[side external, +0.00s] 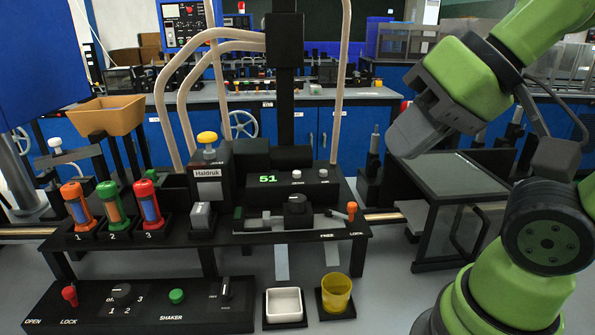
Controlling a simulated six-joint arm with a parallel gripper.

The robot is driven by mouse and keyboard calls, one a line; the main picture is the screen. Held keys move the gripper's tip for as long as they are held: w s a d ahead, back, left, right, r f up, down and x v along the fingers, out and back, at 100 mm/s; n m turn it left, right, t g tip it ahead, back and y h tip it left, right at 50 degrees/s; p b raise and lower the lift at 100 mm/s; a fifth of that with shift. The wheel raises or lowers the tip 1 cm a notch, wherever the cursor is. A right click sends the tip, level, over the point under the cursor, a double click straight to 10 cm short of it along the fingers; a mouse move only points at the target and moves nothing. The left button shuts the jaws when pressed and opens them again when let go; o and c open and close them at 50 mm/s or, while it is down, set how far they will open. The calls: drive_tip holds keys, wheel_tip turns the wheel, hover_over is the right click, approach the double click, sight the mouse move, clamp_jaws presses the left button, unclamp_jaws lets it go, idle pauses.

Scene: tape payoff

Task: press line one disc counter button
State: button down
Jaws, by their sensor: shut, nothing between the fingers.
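A black counter box (285,187) stands on the black bench in the middle of the side view and shows a green "51". Two small pale buttons sit on its top, a left one (296,174) and a right one (323,172). The small labels under them are too blurred to read. My gripper (405,141) is at the upper right, shut and empty. It is in the air, to the right of the box and higher in the picture, clear of both buttons.
A box marked "Haldruk" with a yellow knob (207,138) stands left of the counter. Orange, green and red canisters (146,203) stand further left. A small orange-topped lever (351,211) is in front, at the bench's right end. A white dish (284,305) and yellow cup (336,292) sit low in front.

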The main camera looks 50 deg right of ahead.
drive_tip(key=m+t+y, duration=0.1)
drive_tip(key=m+y, duration=0.1)
drive_tip(key=m, duration=1.6)
hover_over(297, 173)
wheel_tip(297, 173, down, 4)
drive_tip(key=shift+r, duration=0.1)
drive_tip(key=shift+f, duration=4.4)
drive_tip(key=shift+f, duration=0.15)
drive_tip(key=shift+f, duration=0.25)
